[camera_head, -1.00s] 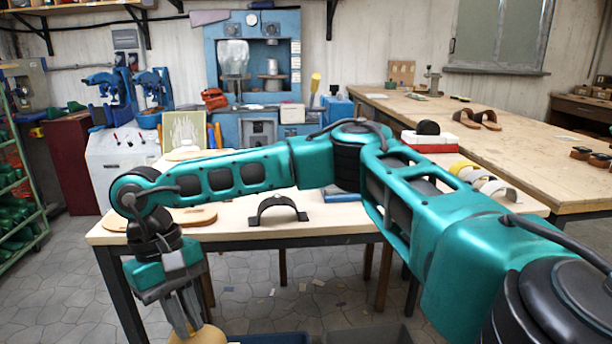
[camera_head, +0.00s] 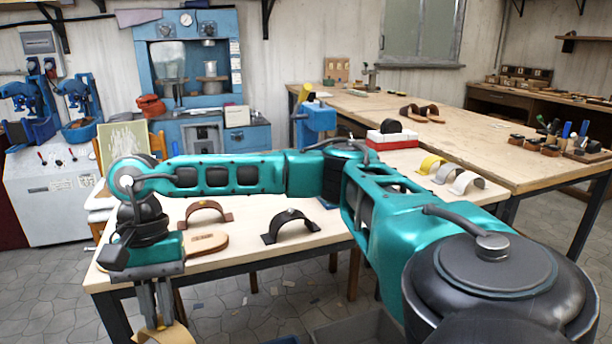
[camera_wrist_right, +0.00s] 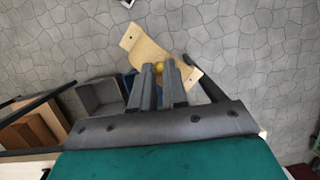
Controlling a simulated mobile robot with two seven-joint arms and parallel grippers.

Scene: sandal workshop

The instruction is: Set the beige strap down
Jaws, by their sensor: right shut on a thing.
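The beige strap (camera_head: 176,335) hangs at the bottom left of the head view, partly cut off by the frame edge. My right gripper (camera_head: 158,318) is shut on it and points down, in front of the workbench's near edge. In the right wrist view the curved beige strap (camera_wrist_right: 146,48) shows holes near its ends, and the fingertips of my right gripper (camera_wrist_right: 160,72) meet its middle. Stone floor lies beneath it. My left gripper is not in view.
The workbench (camera_head: 240,245) carries a black strap (camera_head: 291,226), a brown strap (camera_head: 208,212) and a tan sole (camera_head: 207,243). A grey bin (camera_wrist_right: 98,97) is below. Bare tabletop shows around the black strap.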

